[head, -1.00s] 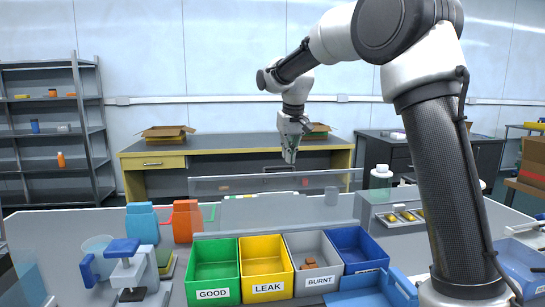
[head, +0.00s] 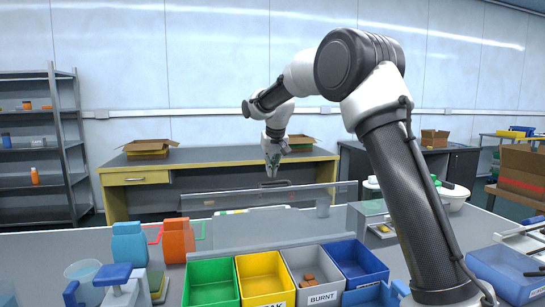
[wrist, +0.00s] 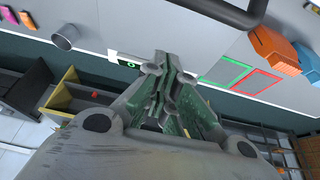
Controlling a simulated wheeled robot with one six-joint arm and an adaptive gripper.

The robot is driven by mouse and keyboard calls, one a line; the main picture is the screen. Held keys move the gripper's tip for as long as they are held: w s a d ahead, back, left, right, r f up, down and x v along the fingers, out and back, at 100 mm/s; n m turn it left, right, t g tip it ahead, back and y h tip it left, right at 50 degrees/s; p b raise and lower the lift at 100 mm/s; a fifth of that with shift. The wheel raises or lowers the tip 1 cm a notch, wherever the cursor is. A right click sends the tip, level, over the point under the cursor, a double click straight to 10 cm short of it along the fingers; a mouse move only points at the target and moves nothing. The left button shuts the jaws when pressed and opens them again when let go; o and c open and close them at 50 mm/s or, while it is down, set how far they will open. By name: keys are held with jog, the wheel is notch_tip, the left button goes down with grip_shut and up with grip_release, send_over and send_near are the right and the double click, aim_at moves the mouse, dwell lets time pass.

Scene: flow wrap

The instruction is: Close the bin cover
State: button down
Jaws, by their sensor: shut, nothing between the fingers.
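The bin cover (head: 215,203) is a clear panel standing raised behind the row of bins in the head view. A dark handle (head: 275,184) shows at its top edge. My gripper (head: 272,174) points down just above that handle in the picture; I cannot tell whether it touches. Its fingers are shut and empty in the wrist view (wrist: 168,85). A dark curved bar, probably the handle, crosses the top of the wrist view. The bins are open at the top: green (head: 211,303), yellow (head: 263,297), grey (head: 316,296) and blue (head: 358,285).
Brown pieces (head: 308,279) lie in the grey bin. Blue and orange bottles (head: 179,240) stand left of the cover. A blue and white device (head: 117,285) is at front left. A desk (head: 220,163) stands behind. A blue tray (head: 505,275) is at right.

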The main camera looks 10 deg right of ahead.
jog(key=shift+s+f, duration=0.15)
jog(key=shift+s, duration=0.85)
jog(key=shift+s+f, duration=0.15)
jog(key=shift+s, duration=0.8)
